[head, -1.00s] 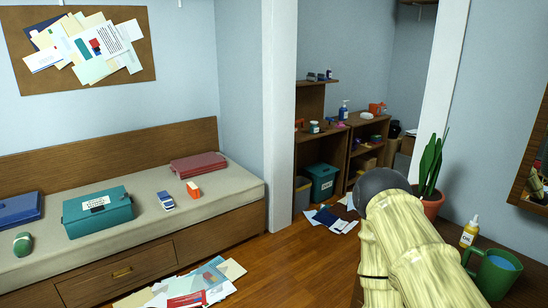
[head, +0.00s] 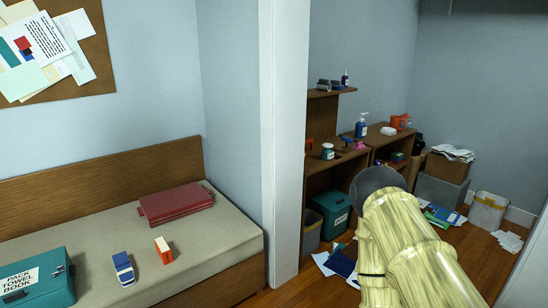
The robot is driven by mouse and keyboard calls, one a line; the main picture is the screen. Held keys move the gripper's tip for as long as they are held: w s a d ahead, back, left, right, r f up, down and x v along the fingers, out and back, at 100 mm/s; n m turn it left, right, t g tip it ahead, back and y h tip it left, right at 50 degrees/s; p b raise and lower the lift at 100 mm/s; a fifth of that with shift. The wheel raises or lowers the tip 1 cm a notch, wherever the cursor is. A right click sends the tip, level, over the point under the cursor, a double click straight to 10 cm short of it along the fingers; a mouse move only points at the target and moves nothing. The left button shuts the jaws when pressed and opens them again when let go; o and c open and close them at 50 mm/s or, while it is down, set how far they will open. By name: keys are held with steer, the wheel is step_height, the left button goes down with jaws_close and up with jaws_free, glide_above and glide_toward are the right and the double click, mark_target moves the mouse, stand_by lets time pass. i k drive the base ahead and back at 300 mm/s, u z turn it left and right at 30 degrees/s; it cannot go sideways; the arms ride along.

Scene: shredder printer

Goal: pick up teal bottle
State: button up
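I cannot surely pick out a teal bottle. A small blue pump bottle (head: 361,127) stands on the wooden shelf unit, and a smaller dark blue bottle (head: 345,79) stands on the upper shelf. A low jar (head: 327,152) with a white and green look sits on the shelf unit further left; it is too small to tell more. My arm (head: 415,245), pale yellow with a dark rounded joint, rises at the lower right and hides part of the shelves and floor. My gripper and its fingers are not in view.
A bed with a teal box (head: 35,278), a red case (head: 176,203) and small blue and orange items stands left. A white pillar (head: 280,150) separates it from the shelves. A teal bin (head: 328,213), scattered papers (head: 335,262) and a wastebasket (head: 487,212) are on the floor.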

mark_target(328, 154)
steer(key=i, duration=2.35)
steer(key=z, duration=1.85)
steer(key=i, duration=0.65)
steer(key=u, duration=0.4)
